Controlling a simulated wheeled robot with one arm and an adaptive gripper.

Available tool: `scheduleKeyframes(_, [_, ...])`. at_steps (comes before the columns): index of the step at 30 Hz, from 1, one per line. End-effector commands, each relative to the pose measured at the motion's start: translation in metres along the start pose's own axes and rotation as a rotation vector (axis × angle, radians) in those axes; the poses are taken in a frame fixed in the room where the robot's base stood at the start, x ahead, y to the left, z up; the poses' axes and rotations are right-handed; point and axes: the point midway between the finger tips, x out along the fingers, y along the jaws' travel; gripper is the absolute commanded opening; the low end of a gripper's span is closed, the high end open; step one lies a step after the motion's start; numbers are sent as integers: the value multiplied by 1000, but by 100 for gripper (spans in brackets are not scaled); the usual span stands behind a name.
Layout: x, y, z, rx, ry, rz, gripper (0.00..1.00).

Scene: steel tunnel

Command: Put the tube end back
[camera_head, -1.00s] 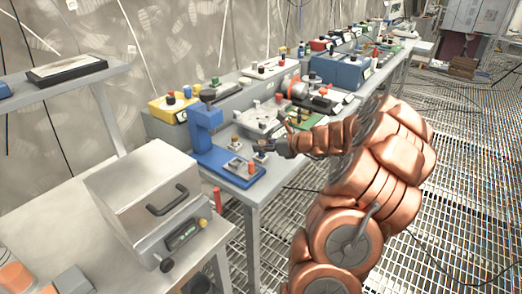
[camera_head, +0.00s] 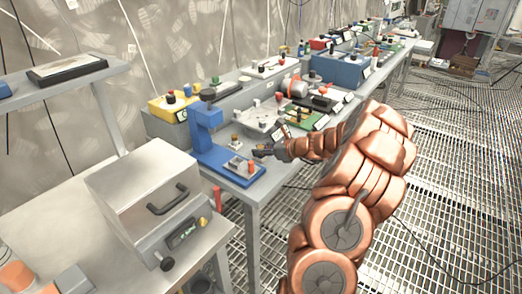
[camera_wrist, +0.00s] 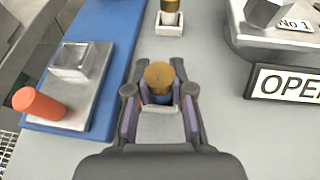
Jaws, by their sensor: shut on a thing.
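My gripper (camera_wrist: 158,100) is shut on a brass-topped piece (camera_wrist: 158,75), seen from above between the fingers; it seems to be the tube end. In the head view my gripper (camera_head: 262,151) is over the bench, right of the blue stand (camera_head: 207,135). A second brass-topped piece (camera_wrist: 170,6) stands in a small white square holder (camera_wrist: 169,27), ahead of the fingers and apart from them.
To the right is a sign reading "OPE" (camera_wrist: 290,83). A steel box with a handle (camera_head: 145,180) stands at the front left.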

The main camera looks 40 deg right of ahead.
Motion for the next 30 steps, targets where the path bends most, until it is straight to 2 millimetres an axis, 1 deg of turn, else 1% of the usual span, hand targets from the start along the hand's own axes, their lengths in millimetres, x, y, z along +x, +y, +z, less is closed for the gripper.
scheduleKeyframes(2, [1, 0, -2, 1, 0, 0, 0])
scheduleKeyframes(3, [1, 0, -2, 0, 0, 0, 26])
scheduleKeyframes(9, [1, 0, -2, 0, 0, 0, 47])
scheduleKeyframes(17, [1, 0, -2, 0, 0, 0, 47])
scheduleKeyframes(21, [-1, 0, 2, 0, 0, 0, 47])
scheduleKeyframes(23, [-8, 0, 1, 1, -1, 0, 47])
scheduleKeyframes(26, [-24, 0, 1, 1, -1, -1, 47])
scheduleKeyframes(30, [-52, -1, 1, 1, -1, -4, 47])
